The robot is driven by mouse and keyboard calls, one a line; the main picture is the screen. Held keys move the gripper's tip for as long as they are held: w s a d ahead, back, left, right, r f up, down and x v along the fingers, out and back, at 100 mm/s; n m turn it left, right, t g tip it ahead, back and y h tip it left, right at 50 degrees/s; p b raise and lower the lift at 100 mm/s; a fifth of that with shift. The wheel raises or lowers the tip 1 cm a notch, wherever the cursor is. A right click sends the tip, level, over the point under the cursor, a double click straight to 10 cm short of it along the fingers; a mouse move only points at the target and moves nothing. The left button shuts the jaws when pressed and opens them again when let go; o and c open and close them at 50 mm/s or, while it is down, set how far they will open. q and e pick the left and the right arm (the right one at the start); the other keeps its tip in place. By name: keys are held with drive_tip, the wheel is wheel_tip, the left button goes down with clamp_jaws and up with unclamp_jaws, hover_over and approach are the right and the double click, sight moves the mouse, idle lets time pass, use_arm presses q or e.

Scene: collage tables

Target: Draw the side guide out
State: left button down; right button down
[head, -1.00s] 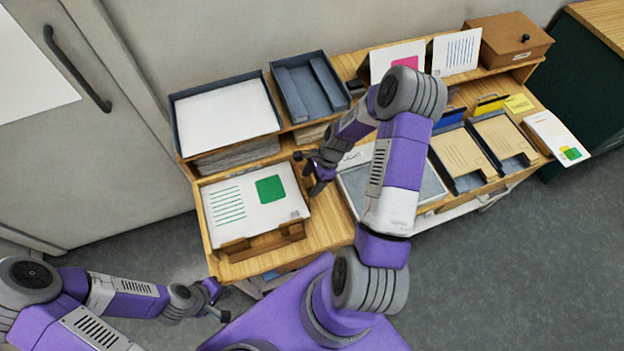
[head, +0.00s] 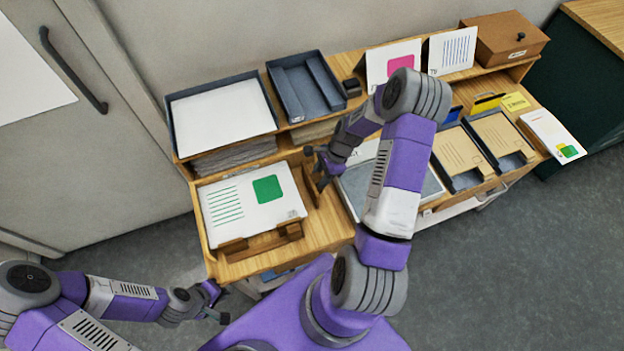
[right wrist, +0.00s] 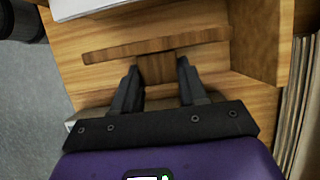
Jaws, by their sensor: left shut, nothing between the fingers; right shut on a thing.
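The side guide (head: 311,187) is a dark brown wooden piece standing just right of the paper stack (head: 250,205), with a gap between them. In the right wrist view it is a long bar (right wrist: 155,48) with a short block at its middle. My right gripper (head: 315,160) is shut on this block; it also shows in the right wrist view (right wrist: 157,75) with a finger on each side. The stack has green lines and a green square on its top sheet. My left gripper (head: 219,304) is shut and empty, low at the left, away from the table.
A brown wooden front stop (head: 262,243) lies along the stack's near edge. A dark tray of white paper (head: 270,112) and an empty dark tray (head: 306,88) stand on the shelf behind. Bare wood (head: 325,228) lies right of the stack. A grey board (head: 355,190) is further right.

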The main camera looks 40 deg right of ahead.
drive_tip(key=shift+s+d, duration=0.1)
drive_tip(key=shift+d, duration=0.4)
drive_tip(key=c, duration=0.6)
unclamp_jaws()
drive_tip(key=shift+r, duration=0.1)
drive_tip(key=w+v, duration=0.1)
drive_tip(key=v, duration=0.6)
drive_tip(key=shift+s+r+p, duration=0.2)
drive_tip(key=shift+s+p, duration=0.1)
drive_tip(key=shift+s, duration=0.25)
drive_tip(key=shift+s+d+f, duration=0.1)
